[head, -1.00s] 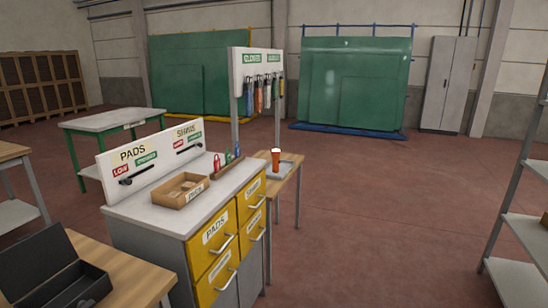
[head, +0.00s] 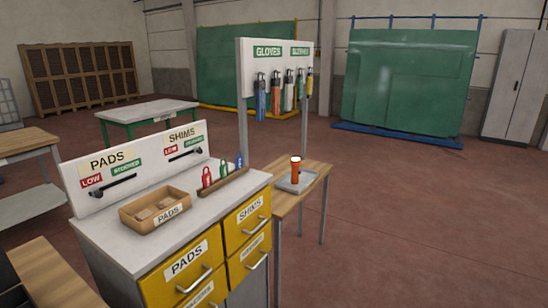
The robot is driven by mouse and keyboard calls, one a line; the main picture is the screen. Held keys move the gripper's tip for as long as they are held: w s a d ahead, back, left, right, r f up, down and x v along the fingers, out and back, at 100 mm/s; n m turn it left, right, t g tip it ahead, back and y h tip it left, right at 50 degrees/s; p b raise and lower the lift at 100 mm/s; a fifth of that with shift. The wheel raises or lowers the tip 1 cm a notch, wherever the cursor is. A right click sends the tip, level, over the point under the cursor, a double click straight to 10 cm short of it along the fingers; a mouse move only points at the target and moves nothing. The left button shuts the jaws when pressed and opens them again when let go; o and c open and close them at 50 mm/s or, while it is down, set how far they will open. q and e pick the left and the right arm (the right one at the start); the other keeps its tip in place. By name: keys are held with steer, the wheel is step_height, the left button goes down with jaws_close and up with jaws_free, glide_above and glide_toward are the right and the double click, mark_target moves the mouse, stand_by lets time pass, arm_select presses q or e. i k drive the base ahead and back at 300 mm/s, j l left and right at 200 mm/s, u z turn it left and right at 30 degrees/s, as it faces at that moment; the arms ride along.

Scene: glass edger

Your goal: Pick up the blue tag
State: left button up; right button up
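A small blue tag (head: 239,160) stands at the right end of a brown wooden holder (head: 222,184) on the grey cabinet top. A green tag (head: 224,169) and a red tag (head: 207,177) stand in the same holder to its left. The tags look upright and apart from each other. The blue tag is small and its lower part is hard to make out. Neither of my grippers shows in the head view.
The cabinet top (head: 135,235) also carries a cardboard pads box (head: 140,222) and a label board (head: 100,192). Yellow drawers (head: 187,272) face front right. Open floor (head: 420,220) lies right.

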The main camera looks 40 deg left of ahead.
mark_target(239, 161)
steer(key=i+u, duration=0.1)
steer(key=i, duration=1.2)
steer(key=i+l+u, duration=0.1)
steer(key=i+u, duration=0.25)
steer(key=i, duration=0.15)
steer(key=i+l+u, duration=0.2)
steer(key=i+u, duration=0.15)
steer(key=i, duration=0.15)
steer(key=i+u, duration=0.15)
steer(key=u, duration=0.3)
steer(key=i+l+u, duration=0.1)
steer(key=u, duration=0.3)
steer(key=i+l+u, duration=0.1)
steer(key=u, duration=0.35)
steer(key=i+l+u, duration=0.1)
steer(key=i+u, duration=0.2)
steer(key=u, duration=0.2)
steer(key=i+l+u, duration=0.25)
steer(key=u, duration=0.25)
steer(key=k, duration=0.25)
steer(key=i, duration=0.25)
